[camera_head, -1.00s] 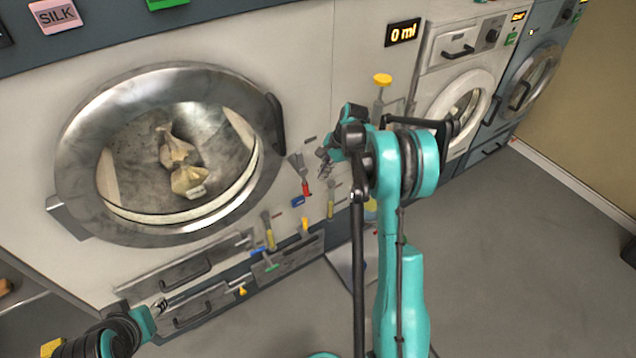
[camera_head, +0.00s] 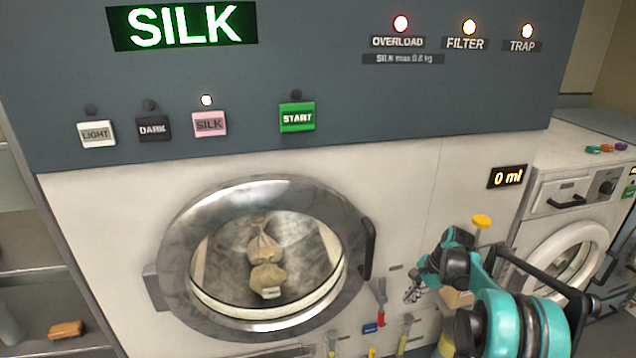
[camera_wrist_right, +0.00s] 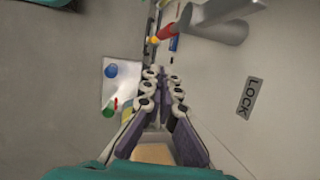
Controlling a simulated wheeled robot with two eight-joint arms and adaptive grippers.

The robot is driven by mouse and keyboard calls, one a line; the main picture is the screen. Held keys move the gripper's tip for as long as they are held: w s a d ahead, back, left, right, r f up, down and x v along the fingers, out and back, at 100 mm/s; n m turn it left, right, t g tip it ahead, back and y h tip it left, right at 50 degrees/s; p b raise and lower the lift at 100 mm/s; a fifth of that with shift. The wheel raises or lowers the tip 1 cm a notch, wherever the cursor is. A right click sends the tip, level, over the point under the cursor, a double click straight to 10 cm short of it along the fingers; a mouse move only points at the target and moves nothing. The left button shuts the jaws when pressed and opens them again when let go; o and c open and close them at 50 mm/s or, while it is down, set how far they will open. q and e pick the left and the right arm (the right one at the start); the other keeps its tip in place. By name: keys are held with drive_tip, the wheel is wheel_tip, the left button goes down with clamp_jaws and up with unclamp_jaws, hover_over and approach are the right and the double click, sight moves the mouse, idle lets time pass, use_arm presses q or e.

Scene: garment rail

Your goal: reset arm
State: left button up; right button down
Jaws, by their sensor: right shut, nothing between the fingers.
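My right arm is teal and black and comes in from the lower right of the head view. Its gripper (camera_head: 412,294) is small there, in front of the machine's lower panel, right of the round door. In the right wrist view the purple-and-white fingers (camera_wrist_right: 162,88) lie close together with nothing held. My left gripper does not show in the head view now.
A large washing machine has a closed round door (camera_head: 270,262) with beige bags (camera_head: 264,262) inside. A green START button (camera_head: 297,117) and a lit SILK display (camera_head: 183,26) are above. A smaller white machine (camera_head: 566,205) stands at right.

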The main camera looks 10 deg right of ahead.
drive_tip(key=s+a+r+n+t+h, duration=0.2)
drive_tip(key=s+a+r+n, duration=0.5)
drive_tip(key=s+a+r, duration=0.45)
drive_tip(key=s+a+f+n+t, duration=0.1)
drive_tip(key=s+a+n, duration=0.3)
drive_tip(key=s, duration=0.3)
drive_tip(key=s+a+f+n+t+h, duration=0.1)
drive_tip(key=s+a+n+t, duration=0.1)
drive_tip(key=s+a+n, duration=0.2)
drive_tip(key=s+n, duration=0.2)
drive_tip(key=s, duration=0.2)
drive_tip(key=shift+s+a, duration=0.25)
drive_tip(key=shift+s, duration=0.05)
drive_tip(key=shift+f, duration=0.1)
